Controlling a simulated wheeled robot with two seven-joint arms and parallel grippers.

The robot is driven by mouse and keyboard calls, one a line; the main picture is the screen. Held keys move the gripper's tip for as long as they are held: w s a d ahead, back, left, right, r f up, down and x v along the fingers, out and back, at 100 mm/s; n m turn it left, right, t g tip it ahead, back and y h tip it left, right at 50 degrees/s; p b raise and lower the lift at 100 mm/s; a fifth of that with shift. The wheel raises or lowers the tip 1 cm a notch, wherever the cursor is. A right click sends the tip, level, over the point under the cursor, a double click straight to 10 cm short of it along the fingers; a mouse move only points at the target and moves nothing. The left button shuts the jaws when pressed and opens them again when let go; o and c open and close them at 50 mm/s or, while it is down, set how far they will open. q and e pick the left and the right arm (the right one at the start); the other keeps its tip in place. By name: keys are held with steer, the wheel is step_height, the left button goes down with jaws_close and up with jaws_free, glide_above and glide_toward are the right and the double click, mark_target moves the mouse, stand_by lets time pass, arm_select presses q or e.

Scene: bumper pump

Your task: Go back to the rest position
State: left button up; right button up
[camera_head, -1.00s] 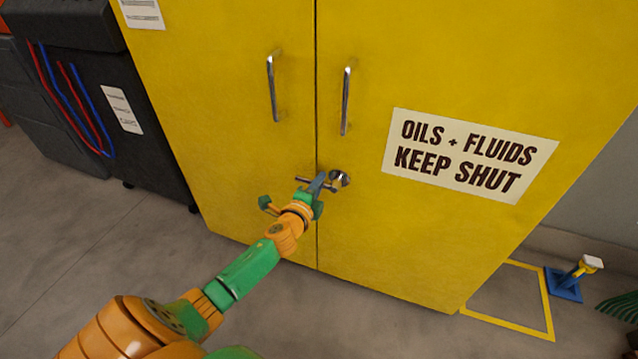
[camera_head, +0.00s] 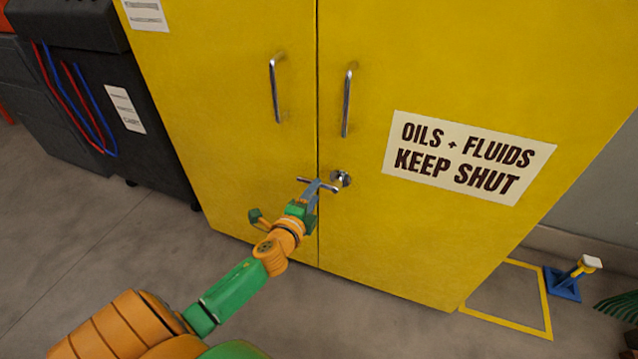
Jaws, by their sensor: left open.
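My left gripper (camera_head: 309,196) is open at the end of my green and orange left arm. It is in front of the lower middle of the yellow cabinet (camera_head: 400,250), by the seam between its two doors. Right by its fingertips is the cabinet's metal lock handle (camera_head: 340,179), a round boss with a bar reaching left across the seam. I cannot tell whether the fingers touch the bar. Both cabinet doors are shut. My right gripper is not in view.
Two vertical door handles (camera_head: 275,90) (camera_head: 347,102) sit above the lock. A black unit with red and blue hoses (camera_head: 120,75) stands at the left. A blue stand with a yellow post (camera_head: 564,284) is at the lower right, beside a yellow floor outline (camera_head: 548,315). Grey floor is clear in front.

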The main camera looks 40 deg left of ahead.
arm_select(q)
steer(key=shift+v, duration=1.05)
steer(key=s+d+f+n+g+h, duration=0.1)
steer(key=s+d+f+n+g, duration=0.15)
steer(key=s+f, duration=0.6)
steer(key=s+d+f+n+g+h, duration=0.1)
steer(key=s+f+n+g, duration=0.25)
steer(key=f, duration=0.95)
steer(key=s+d+f+n+g+h, duration=0.1)
steer(key=s+d+f+n+g, duration=0.2)
steer(key=s, duration=0.5)
steer(key=s+d+f+n+g, duration=0.2)
steer(key=s+f, duration=0.4)
steer(key=s, duration=0.2)
steer(key=s+d+f+n+g+h, duration=0.1)
steer(key=s+d+f+n+g, duration=0.2)
steer(key=s, duration=0.5)
step_height(320, 180, up, 18)
steer(key=m+p, duration=0.1)
steer(key=p, duration=1.8)
steer(key=shift+s+d+f, duration=0.15)
steer(key=shift+s+f, duration=0.05)
steer(key=shift+s, duration=0.1)
